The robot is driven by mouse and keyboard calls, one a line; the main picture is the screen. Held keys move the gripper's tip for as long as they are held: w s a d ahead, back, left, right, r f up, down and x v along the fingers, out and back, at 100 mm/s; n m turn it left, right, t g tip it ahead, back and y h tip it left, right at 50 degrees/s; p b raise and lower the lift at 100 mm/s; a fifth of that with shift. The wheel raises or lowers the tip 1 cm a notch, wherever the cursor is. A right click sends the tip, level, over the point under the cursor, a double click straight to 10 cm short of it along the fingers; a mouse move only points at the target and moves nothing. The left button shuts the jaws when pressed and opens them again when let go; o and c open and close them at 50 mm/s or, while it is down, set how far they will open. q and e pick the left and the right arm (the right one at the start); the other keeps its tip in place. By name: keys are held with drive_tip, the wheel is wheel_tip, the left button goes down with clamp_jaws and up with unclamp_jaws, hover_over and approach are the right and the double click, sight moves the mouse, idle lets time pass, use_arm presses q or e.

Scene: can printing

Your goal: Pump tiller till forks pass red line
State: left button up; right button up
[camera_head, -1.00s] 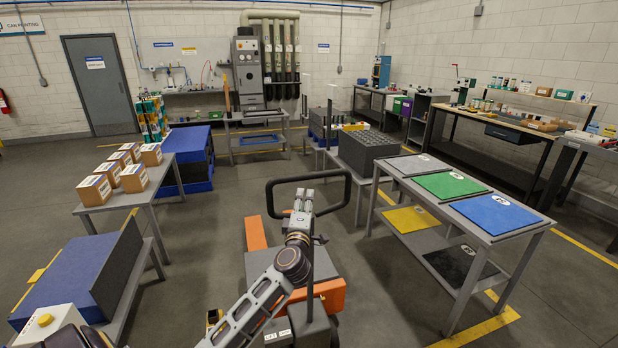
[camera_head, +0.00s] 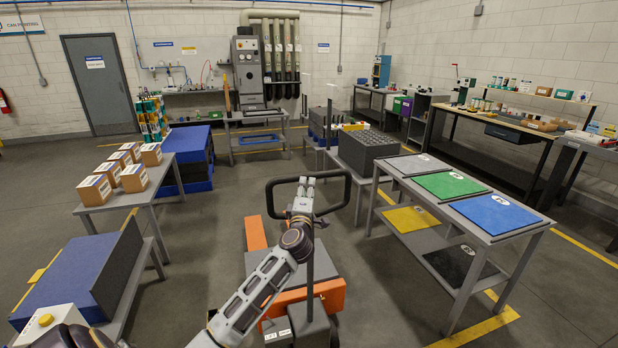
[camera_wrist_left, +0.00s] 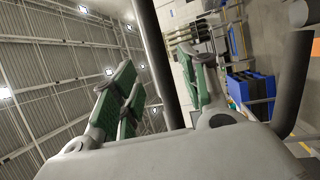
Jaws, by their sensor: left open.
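The orange pallet truck (camera_head: 328,296) stands on the floor in front of me, with its black loop tiller handle (camera_head: 343,181) upright. One orange fork (camera_head: 256,233) shows beyond the dark load plate. My left gripper (camera_head: 306,184) is open at the top bar of the handle. In the left wrist view the dark handle bar (camera_wrist_left: 160,55) passes between the open green-padded fingers (camera_wrist_left: 158,88), and I cannot tell whether they touch it. My right gripper is out of view. I cannot make out a red line.
At the right, a table holds grey, green and blue mats (camera_head: 497,213). A dark crate (camera_head: 366,148) stands ahead. Floor around the truck is clear.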

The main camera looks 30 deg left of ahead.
sight(309, 176)
use_arm(q)
drive_tip(key=shift+x, duration=3.8)
clamp_jaws()
